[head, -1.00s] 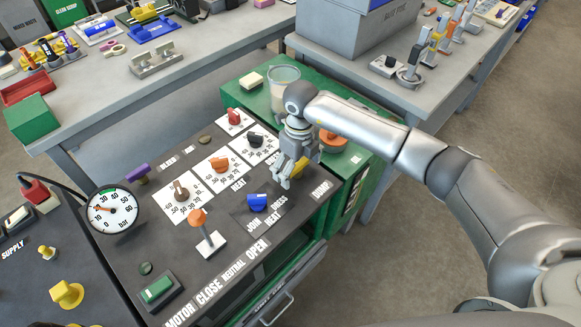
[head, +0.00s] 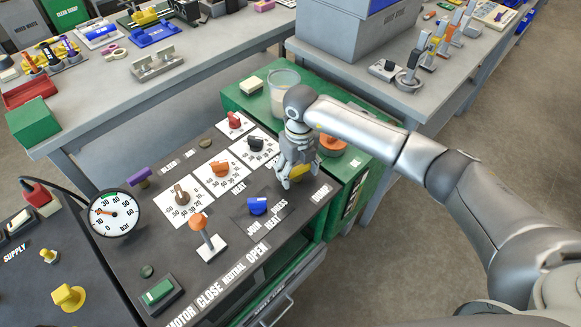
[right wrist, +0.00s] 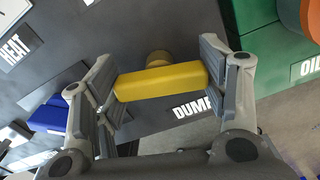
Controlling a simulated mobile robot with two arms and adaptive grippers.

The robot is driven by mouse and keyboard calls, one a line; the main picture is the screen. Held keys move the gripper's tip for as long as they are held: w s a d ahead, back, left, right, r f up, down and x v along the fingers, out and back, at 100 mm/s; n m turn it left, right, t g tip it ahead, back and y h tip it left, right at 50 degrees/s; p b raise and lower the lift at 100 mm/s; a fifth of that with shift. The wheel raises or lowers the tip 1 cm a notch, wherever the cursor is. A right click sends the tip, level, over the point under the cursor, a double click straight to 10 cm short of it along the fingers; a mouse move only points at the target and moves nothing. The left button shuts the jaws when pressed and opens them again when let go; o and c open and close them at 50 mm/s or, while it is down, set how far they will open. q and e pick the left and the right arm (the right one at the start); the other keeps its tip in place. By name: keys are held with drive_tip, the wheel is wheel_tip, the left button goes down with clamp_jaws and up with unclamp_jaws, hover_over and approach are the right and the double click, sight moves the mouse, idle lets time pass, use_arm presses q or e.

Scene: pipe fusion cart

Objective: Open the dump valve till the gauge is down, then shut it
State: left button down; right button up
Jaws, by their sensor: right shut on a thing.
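The yellow dump valve handle (right wrist: 160,82) lies crosswise between the fingers of my right gripper (right wrist: 158,85) in the right wrist view, with the DUMP label beside it. My right gripper is shut on the handle, touching both ends. In the head view my right gripper (head: 291,180) is over the panel's right side and partly hides the yellow handle (head: 299,171). The round white pressure gauge (head: 115,213) stands at the panel's left. Its reddish needle points left, in the low part of the scale; the exact reading is too small to tell. My left gripper is not in view.
A blue knob (head: 257,206) sits left of my right gripper. An orange-topped lever (head: 199,222) rises from the panel. A clear cup (head: 284,90) and an orange cap (head: 331,143) stand on the green cabinet behind my gripper.

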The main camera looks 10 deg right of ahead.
drive_tip(key=shift+s, duration=0.1)
drive_tip(key=shift+a+m+p, duration=0.1)
drive_tip(key=shift+m+p, duration=0.25)
drive_tip(key=shift+m, duration=0.55)
drive_tip(key=shift+f+m, duration=0.1)
drive_tip(key=shift+m, duration=0.4)
drive_tip(key=shift+m+p, duration=0.45)
drive_tip(key=shift+m, duration=1.05)
drive_tip(key=shift+s, duration=0.1)
